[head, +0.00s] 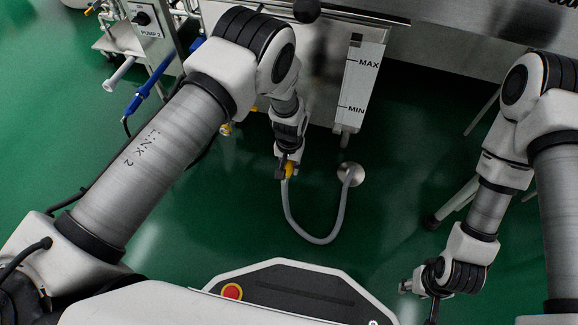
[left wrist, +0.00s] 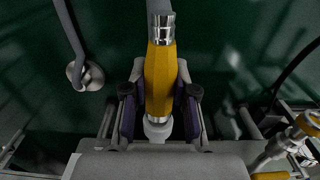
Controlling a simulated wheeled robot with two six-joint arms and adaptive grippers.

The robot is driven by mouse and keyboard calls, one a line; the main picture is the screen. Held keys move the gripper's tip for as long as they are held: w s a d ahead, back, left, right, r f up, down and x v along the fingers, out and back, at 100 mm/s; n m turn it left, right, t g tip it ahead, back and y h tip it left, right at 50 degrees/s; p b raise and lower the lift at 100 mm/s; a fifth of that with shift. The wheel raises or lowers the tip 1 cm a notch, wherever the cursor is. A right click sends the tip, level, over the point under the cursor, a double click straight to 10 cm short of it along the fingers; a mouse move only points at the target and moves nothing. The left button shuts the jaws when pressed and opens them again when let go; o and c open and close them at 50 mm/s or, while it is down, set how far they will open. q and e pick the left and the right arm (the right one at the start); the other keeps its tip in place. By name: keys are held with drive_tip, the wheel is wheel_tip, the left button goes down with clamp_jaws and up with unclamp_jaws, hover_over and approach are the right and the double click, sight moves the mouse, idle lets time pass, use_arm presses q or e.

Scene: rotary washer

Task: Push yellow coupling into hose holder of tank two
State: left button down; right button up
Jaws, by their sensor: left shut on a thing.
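The yellow coupling (left wrist: 160,78) is between the fingers of my left gripper (left wrist: 160,105), which is shut on it. In the head view my left gripper (head: 288,168) holds the coupling (head: 290,170) below the front of the tank (head: 300,60). A grey hose (head: 318,241) hangs from the coupling in a loop and runs to a round metal floor fitting (head: 351,174). The fitting also shows in the left wrist view (left wrist: 85,75). I cannot make out the hose holder for certain. My right gripper (head: 428,299) is at the lower right, away from the coupling; its fingers are unclear.
A level gauge (head: 361,80) marked MAX and MIN is on the tank's front. A pump panel (head: 143,18) labelled PUMP 2 and a blue-handled tool (head: 143,97) are at the upper left. Yellow-and-metal fittings (left wrist: 304,125) show at the right of the left wrist view. Green floor (head: 385,235) is open in front.

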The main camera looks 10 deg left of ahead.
use_arm(q)
drive_tip(key=shift+w+b, duration=0.3)
drive_tip(key=shift+w, duration=0.1)
drive_tip(key=c, duration=0.8)
unclamp_jaws()
drive_tip(key=shift+c, duration=0.2)
wheel_tip(320, 180, up, 8)
drive_tip(key=shift+r, duration=0.1)
